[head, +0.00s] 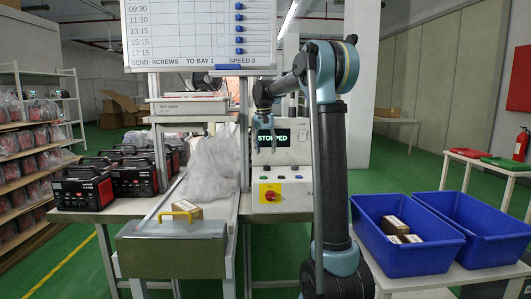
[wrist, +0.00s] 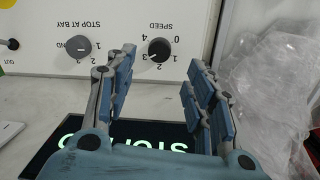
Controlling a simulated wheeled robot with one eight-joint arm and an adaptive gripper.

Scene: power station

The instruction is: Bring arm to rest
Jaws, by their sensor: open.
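My gripper (head: 265,147) hangs from my raised, bent arm in front of the white control panel (head: 295,156), fingers pointing down in the head view. In the wrist view its two blue-grey fingers (wrist: 158,62) stand well apart with nothing between them. It is open and empty. A dark display (head: 273,136) behind it reads STOPPED in green; part of its text (wrist: 165,147) shows behind the gripper in the wrist view. The panel's black speed knob (wrist: 159,50) and stop-at-bay knob (wrist: 78,46) are beyond the fingertips, upside down. I see no contact with either.
A red switch on yellow (head: 270,195) is on the panel's front. Clear plastic bags (head: 211,163) lie to its left, near a green-grey box (head: 172,252) with a yellow handle. Two blue bins (head: 410,255) stand at right. A schedule board (head: 200,35) hangs above.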

